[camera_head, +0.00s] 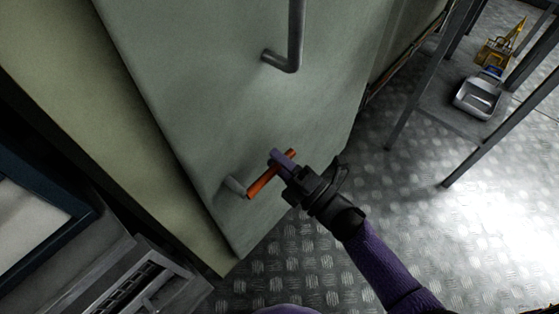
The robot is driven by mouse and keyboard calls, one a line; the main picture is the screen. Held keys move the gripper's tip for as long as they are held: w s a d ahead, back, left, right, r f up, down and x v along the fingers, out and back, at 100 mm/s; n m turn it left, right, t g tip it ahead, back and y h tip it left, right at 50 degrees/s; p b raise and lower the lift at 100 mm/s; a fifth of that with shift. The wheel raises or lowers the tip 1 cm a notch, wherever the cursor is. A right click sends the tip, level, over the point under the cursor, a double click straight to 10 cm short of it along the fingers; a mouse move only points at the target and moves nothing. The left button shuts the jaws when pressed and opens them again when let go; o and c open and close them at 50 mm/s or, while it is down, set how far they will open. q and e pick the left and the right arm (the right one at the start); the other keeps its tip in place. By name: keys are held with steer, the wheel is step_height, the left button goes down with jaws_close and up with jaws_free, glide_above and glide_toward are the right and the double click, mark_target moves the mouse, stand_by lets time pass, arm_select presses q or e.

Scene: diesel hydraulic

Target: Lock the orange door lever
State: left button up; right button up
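The orange door lever (262,184) sits low on a pale grey-green door (190,80), on a short grey pivot (235,187) at its left end. The lever slants up to the right. My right gripper (279,162) comes in from the lower right and is at the lever's upper right end. A purple finger covers part of the lever there. Whether the fingers are closed on the lever or only beside it cannot be told. My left gripper is not in view.
A grey bar handle (290,45) stands out from the door above the lever. A metal table frame (425,75) with a dustpan (478,97) and a yellow object (495,51) is at the upper right. A vented grey unit (140,285) is at the lower left. Bare tread-plate floor (420,220) lies at the right.

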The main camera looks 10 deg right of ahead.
steer(key=shift+o, duration=0.3)
steer(key=shift+s+d+f, duration=0.1)
arm_select(q)
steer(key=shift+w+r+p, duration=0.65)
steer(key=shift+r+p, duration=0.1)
steer(key=shift+p, duration=0.2)
arm_select(e)
steer(key=v, duration=0.9)
steer(key=shift+s+d, duration=0.2)
steer(key=shift+s, duration=0.05)
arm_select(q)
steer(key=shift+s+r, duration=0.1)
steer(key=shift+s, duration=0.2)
arm_select(e)
steer(key=shift+f, duration=0.1)
